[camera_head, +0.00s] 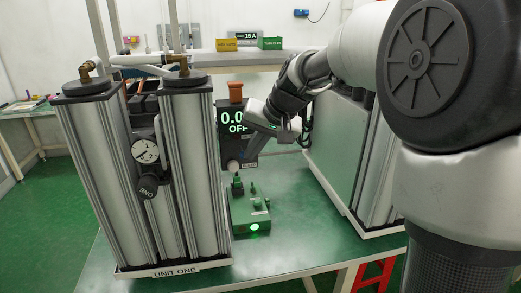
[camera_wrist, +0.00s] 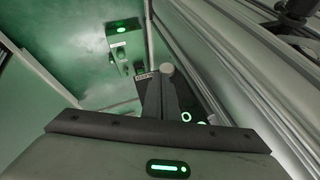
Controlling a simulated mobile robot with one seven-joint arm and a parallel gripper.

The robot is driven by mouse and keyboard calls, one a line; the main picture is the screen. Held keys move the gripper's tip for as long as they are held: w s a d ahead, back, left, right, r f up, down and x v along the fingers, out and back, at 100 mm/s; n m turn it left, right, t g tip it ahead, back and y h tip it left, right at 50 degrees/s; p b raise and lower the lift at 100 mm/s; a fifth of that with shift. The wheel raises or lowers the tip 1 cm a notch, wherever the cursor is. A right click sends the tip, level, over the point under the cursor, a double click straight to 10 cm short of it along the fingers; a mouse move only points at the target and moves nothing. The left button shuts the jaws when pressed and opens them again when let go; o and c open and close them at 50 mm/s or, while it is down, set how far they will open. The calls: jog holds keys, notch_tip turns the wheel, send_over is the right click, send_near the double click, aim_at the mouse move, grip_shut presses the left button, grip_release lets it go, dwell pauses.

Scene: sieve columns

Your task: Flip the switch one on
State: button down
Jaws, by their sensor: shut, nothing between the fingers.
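A dark display box (camera_head: 227,138) behind unit one shows partly covered green digits and the word OFF. A small label and a pale round knob (camera_head: 233,166) sit at its lower edge; the knob also shows in the wrist view (camera_wrist: 167,70). A green box (camera_head: 250,214) with small upright fittings and a lit green lamp lies on the table in front; it also shows in the wrist view (camera_wrist: 124,42). My gripper (camera_head: 247,157) is shut and empty, pointing down in front of the display box and covering part of it. I cannot tell whether it touches the box.
Unit one (camera_head: 185,190), with tall metal columns and a pressure gauge (camera_head: 145,151), stands close on the left. Another column unit (camera_head: 345,150) stands on the right, behind my arm. The green table (camera_head: 285,240) is clear between them, around the green box.

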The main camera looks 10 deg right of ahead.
jog(key=a, duration=0.2)
jog(key=shift+s+a, duration=0.25)
jog(key=shift+a, duration=0.1)
jog(key=shift+w+d, duration=0.1)
jog(key=shift+d, duration=0.05)
jog(key=shift+w+d, duration=0.4)
jog(key=shift+w, duration=0.1)
jog(key=shift+s, duration=0.1)
